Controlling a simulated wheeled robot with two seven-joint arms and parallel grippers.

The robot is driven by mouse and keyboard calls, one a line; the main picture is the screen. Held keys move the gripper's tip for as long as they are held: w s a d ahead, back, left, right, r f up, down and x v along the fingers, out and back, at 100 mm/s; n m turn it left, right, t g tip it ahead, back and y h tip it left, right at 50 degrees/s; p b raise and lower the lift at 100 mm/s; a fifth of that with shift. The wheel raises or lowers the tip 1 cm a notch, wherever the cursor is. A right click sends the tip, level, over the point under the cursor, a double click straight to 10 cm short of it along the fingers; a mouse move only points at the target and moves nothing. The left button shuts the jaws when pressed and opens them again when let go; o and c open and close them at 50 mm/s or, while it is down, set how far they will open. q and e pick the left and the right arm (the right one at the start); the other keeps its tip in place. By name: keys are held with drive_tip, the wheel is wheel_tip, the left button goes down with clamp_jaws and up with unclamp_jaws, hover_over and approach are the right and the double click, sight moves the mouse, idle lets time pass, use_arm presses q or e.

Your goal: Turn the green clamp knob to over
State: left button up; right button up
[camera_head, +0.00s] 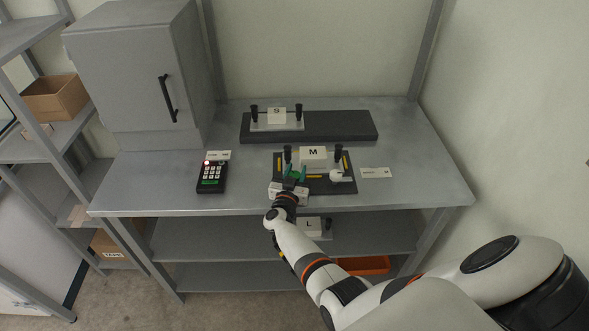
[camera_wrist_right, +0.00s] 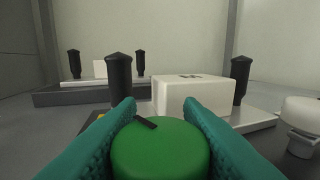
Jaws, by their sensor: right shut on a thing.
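The green clamp knob (camera_wrist_right: 160,150) fills the lower middle of the right wrist view. It is round, with a short dark mark on its top toward the far left side. My right gripper (camera_wrist_right: 160,130) has teal fingers on both sides of the knob and is shut on it. In the head view my right gripper (camera_head: 290,180) is at the front left of the dark base (camera_head: 318,186) with the white block marked M (camera_head: 313,154), and it hides most of the knob. My left gripper is in neither view.
Two black posts stand beside the M block, and a white knob (camera_head: 338,175) sits at its right. A black keypad (camera_head: 212,177) with a red light lies to the left. Behind is a dark bar (camera_head: 345,125) with the S block (camera_head: 277,115). A grey cabinet (camera_head: 135,80) stands at the back left.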

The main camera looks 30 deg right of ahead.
drive_tip(key=m+g+h+b, duration=0.2)
drive_tip(key=g, duration=0.1)
drive_tip(key=m+g+h+b, duration=0.1)
drive_tip(key=shift+s+f, duration=0.15)
drive_tip(key=shift+f, duration=0.1)
drive_tip(key=m+g+b, duration=0.1)
drive_tip(key=m+g+h+b, duration=0.1)
drive_tip(key=shift+s+d+r+g, duration=0.1)
drive_tip(key=shift+s+g, duration=0.05)
drive_tip(key=shift+g, duration=0.15)
drive_tip(key=shift+s+r+m+g+b, duration=0.1)
drive_tip(key=shift+r+m+g+b, duration=0.05)
drive_tip(key=shift+m+g+b, duration=0.4)
drive_tip(key=shift+d, duration=0.1)
drive_tip(key=o, duration=1)
drive_tip(key=shift+c, duration=0.2)
